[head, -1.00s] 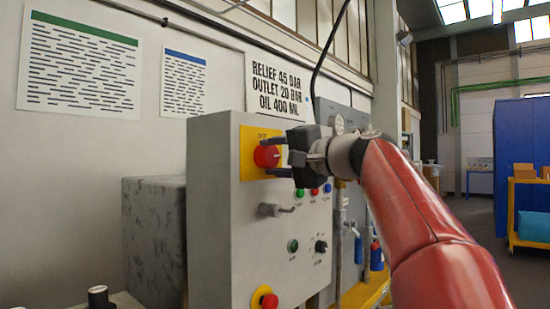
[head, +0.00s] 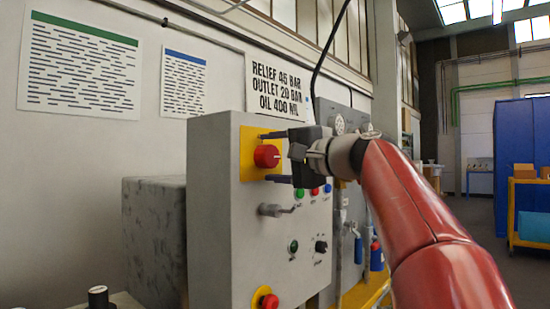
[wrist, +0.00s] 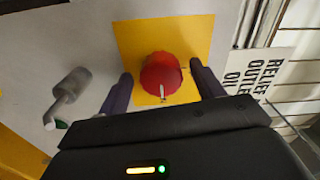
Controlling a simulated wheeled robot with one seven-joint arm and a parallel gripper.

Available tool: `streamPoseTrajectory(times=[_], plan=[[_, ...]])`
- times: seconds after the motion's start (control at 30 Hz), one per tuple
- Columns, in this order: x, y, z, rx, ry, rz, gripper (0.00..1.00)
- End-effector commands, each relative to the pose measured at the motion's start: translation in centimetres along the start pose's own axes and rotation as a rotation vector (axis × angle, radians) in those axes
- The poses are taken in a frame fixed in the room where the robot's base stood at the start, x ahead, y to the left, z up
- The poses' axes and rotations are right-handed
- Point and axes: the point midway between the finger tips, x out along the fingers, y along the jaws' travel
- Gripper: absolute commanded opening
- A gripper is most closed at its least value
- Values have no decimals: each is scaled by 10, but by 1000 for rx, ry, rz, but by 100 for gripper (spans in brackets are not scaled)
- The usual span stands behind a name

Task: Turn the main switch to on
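The main switch is a red round knob (head: 267,156) on a yellow plate (head: 247,165), high on the front of a grey control box (head: 212,215). In the wrist view the red knob (wrist: 161,75) has a pale mark on it, and the yellow plate (wrist: 195,35) lies behind. My gripper (head: 272,156) is open in front of the knob, one finger above and one below in the head view. In the wrist view its fingers (wrist: 160,82) stand either side of the knob, with a gap on each side. The "OFF" lettering seen earlier is now covered.
Below the knob are a grey lever handle (head: 275,210), several small coloured buttons, a black selector (head: 321,247) and another red button (head: 268,300) on yellow. A wall sign (head: 279,88) hangs behind.

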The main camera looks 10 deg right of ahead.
Motion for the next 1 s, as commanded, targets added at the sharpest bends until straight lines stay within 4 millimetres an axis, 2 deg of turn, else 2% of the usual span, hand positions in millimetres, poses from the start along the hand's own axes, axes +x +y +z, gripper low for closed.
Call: streamPoseTrajectory(times=[0.33, 0.7, 0.83, 1.0], plan=[[-5, 0, 0, -2, 0, 0, 68], [-62, 1, 0, -1, 2, 0, 68], [-75, 1, 0, 0, 1, 0, 68], [-78, 0, 0, 0, 0, 0, 68]])
